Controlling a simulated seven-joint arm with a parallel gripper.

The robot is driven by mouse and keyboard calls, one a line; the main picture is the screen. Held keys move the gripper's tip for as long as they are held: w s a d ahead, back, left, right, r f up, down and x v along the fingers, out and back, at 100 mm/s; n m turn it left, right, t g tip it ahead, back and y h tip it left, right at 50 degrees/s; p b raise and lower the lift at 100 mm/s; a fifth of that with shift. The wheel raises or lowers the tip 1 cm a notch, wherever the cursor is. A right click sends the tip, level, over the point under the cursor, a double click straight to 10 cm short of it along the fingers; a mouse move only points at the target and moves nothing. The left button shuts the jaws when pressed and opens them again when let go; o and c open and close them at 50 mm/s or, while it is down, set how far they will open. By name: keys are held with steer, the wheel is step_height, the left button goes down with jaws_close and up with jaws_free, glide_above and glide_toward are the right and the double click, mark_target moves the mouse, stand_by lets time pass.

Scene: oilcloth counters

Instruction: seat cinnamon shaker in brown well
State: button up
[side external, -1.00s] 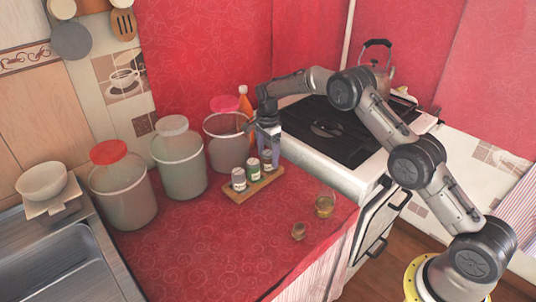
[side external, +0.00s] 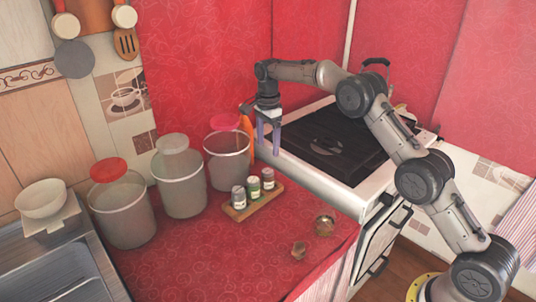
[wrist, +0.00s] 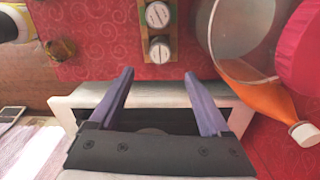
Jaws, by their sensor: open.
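A wooden rack (side external: 237,216) lies on the red oilcloth and bears three shakers in a row. A grey shaker (side external: 238,199) stands at the left end, a green-labelled shaker (side external: 254,188) in the middle, and a reddish-brown shaker (side external: 268,180) at the right end. All look upright; their wells are hidden beneath them. My gripper (side external: 268,148) is open and empty, above and behind the right end of the rack, apart from it. The wrist view shows the open gripper (wrist: 158,74), two shaker lids (wrist: 160,50) and part of the rack (wrist: 146,31) ahead of it.
Three large clear canisters (side external: 180,185) stand left of the rack. An orange bottle (side external: 246,140) is close beside my gripper. The stove (side external: 320,175) is to the right.

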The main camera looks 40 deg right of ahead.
steer(key=s+a+r+n+t, duration=0.35)
steer(key=s+r+n, duration=0.55)
steer(key=s+r, duration=1)
steer(key=s+f+n, duration=0.2)
steer(key=s+n, duration=0.1)
steer(key=s, duration=0.5)
steer(key=s+a+f+n+t, duration=0.1)
steer(key=s+f+n, duration=0.1)
steer(key=s, duration=0.6)
steer(key=s+a+f+n+t, duration=0.1)
steer(key=s+f+n, duration=0.2)
steer(key=s+n, duration=0.2)
steer(key=s, duration=0.3)
steer(key=shift+s, duration=0.3)
